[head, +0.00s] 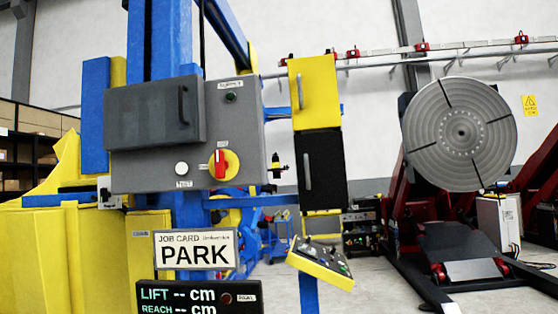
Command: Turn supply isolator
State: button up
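The supply isolator (231,165) is a red handle on a round yellow plate, on the front of a grey control box (245,125) left of centre. Its red handle stands about upright. A small label sits above it, too small to read. A dark green lamp (231,97) under a small label sits higher on the same box. A white round button (181,168) with a label below it sits left of the isolator. My gripper does not show in this view, so its place relative to the isolator cannot be seen.
A dark grey door panel (155,113) with a handle covers the box's upper left. A yellow and black cabinet (320,165) and a sloped control panel (321,262) stand to the right. A round grey positioner table (459,134) stands at far right. A PARK job card (195,250) is below.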

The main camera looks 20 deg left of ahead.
aim_at(221, 165)
jog(key=u, duration=0.05)
jog(key=i, duration=1.3)
jog(key=u, duration=0.45)
